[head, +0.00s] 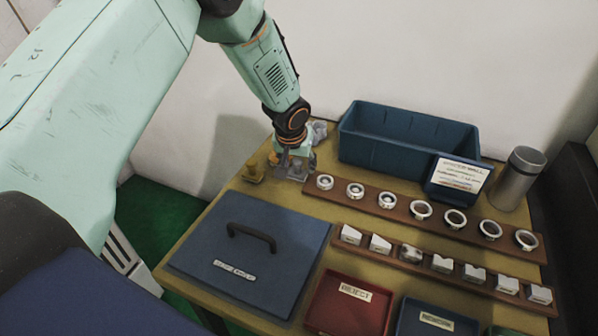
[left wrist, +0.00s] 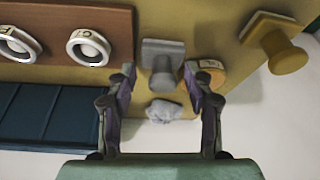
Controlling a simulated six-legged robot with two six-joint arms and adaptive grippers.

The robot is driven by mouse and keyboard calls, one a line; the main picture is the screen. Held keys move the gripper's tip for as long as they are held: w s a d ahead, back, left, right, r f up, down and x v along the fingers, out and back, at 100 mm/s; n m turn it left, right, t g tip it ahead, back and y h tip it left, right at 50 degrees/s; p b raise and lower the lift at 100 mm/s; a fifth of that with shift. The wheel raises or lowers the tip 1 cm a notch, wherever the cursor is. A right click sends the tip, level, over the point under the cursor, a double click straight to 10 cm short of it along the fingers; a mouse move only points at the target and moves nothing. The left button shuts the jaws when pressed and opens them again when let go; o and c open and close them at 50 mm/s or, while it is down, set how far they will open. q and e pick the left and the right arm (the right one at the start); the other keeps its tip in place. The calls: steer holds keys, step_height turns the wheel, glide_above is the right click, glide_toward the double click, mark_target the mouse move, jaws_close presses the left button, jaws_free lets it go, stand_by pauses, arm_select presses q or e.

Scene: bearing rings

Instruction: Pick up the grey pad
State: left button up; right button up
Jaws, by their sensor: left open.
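The grey pad (left wrist: 163,50) is a square grey block with a round knob, seen in the left wrist view between and just beyond my fingertips. My left gripper (left wrist: 160,76) is open, with one finger on each side of the knob and a gap showing on both sides. In the head view my left gripper (head: 293,163) points down at the table's far left corner, and it hides most of the pad there. My right gripper is in neither view.
A yellow knobbed pad (head: 254,171) stands left of the gripper. A crumpled grey cloth (left wrist: 163,111) is near. A ring rack (head: 388,207) and blue bin (head: 408,140) stand to the right.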

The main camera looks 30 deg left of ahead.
arm_select(q)
steer(key=shift+s+a, duration=0.1)
steer(key=shift+a, duration=0.1)
steer(key=shift+c, duration=0.3)
steer(key=shift+d, duration=0.15)
steer(key=c, duration=0.9)
jaws_close()
